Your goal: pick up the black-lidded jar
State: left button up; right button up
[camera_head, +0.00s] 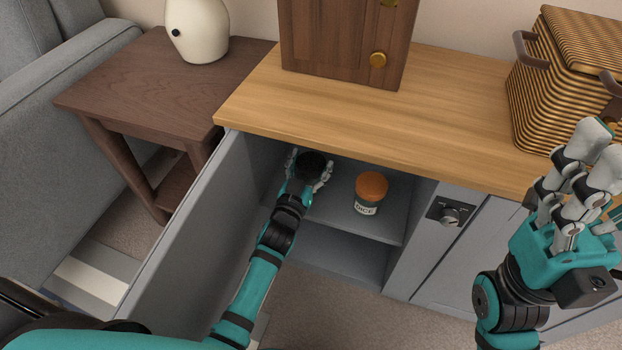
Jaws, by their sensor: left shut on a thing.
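The black-lidded jar (312,162) is in the open cabinet, near the left side of the upper shelf. Only its dark round lid shows clearly; its body is mostly hidden by my gripper. My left gripper (309,175) reaches into the cabinet and is shut on the jar, with fingers on its left and right sides. I cannot tell whether the jar touches the shelf. My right gripper (584,165) is raised at the right, in front of the cabinet and away from the jar. Its fingers point up and overlap in this view, so their opening is unclear.
An orange-lidded jar (370,190) with a label stands on the shelf (390,224) to the right. The open cabinet door (200,220) flanks my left arm. The wooden countertop (440,115) overhangs the shelf and holds a wooden box (340,40) and a woven basket (565,85).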

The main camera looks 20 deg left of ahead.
pick_arm(q)
jog(key=c, duration=0.4)
jog(key=shift+c, duration=0.3)
jog(key=shift+r, duration=0.15)
